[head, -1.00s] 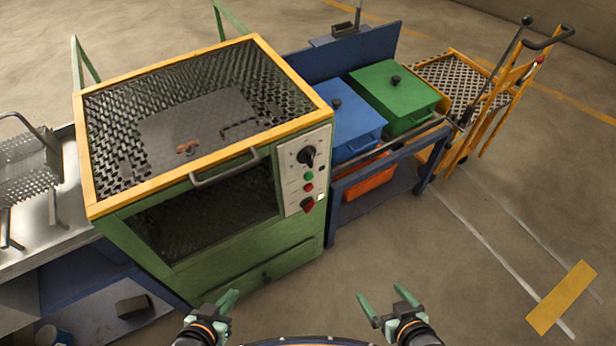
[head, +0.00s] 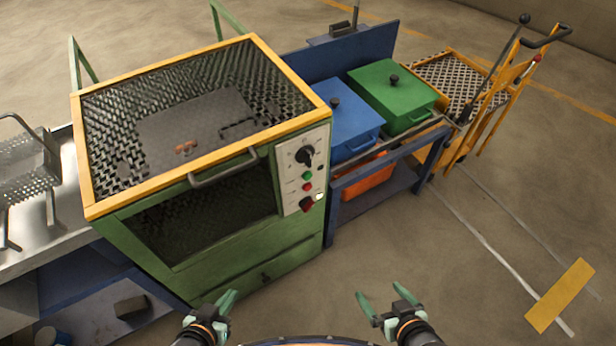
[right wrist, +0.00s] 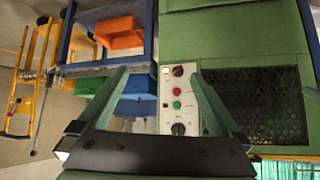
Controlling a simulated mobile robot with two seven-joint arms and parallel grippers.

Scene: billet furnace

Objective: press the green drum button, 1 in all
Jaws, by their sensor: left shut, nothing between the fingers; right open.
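The green button (head: 307,175) is a small round button on the pale control panel (head: 291,191) at the right of the green furnace front, between a black knob (head: 305,156) above and a red button (head: 307,187) below. In the right wrist view, upside down, the green button (right wrist: 177,105) shows between the fingers, some distance beyond them. My left gripper (head: 226,301) is shut and empty, low in front of the furnace. My right gripper (head: 383,299) is open and empty, to the right of it over the floor. Neither touches the panel.
The furnace (head: 230,264) has a yellow-rimmed mesh top and a handle (head: 225,170). Blue (head: 345,125) and green (head: 393,95) lidded bins stand on a blue bench right of it, an orange bin (head: 368,180) below. A yellow cart (head: 490,105) stands beyond.

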